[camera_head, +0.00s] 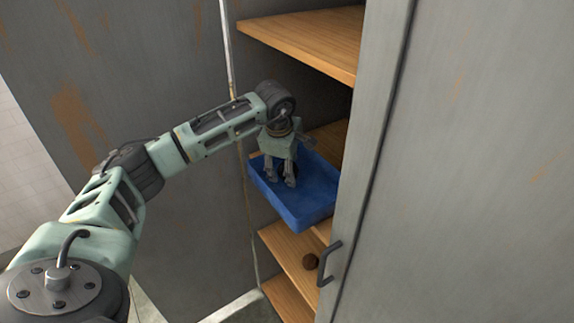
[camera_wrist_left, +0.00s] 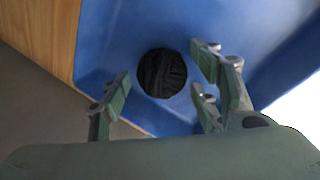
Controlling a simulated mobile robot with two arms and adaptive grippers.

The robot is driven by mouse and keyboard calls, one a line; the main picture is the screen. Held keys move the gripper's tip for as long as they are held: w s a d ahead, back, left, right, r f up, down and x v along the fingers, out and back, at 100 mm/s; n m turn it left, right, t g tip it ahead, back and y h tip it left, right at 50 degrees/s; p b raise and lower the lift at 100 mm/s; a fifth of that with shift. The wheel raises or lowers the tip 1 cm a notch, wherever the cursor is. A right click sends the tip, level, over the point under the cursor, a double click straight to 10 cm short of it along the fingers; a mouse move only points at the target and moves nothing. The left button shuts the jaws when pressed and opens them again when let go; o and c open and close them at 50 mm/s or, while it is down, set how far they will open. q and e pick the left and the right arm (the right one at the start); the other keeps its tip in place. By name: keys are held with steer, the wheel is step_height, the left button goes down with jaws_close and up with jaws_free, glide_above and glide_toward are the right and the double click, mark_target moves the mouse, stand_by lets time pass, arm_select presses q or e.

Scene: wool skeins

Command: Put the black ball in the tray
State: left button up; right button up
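The blue tray (camera_head: 311,207) sits on a middle shelf of the cabinet and sticks out past its front. My left gripper (camera_head: 283,180) points down over the tray. In the left wrist view, the black ball (camera_wrist_left: 162,73) shows against the blue tray (camera_wrist_left: 130,28), beyond the fingertips. The fingers of my left gripper (camera_wrist_left: 158,88) are spread apart, with gaps between them and the ball. Whether the ball rests on the tray floor or is just above it is hard to tell. In the head view the ball is hidden. My right gripper is not in view.
A brown ball (camera_head: 310,261) lies on the lower wooden shelf (camera_head: 286,250). An upper shelf (camera_head: 310,38) is above the tray. A grey door with a dark handle (camera_head: 328,264) stands on the right, and a grey rusty panel (camera_head: 110,60) on the left.

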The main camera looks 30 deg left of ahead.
arm_select(q)
steer(key=shift+r, duration=0.2)
steer(key=b+v, duration=0.2)
steer(key=v, duration=1)
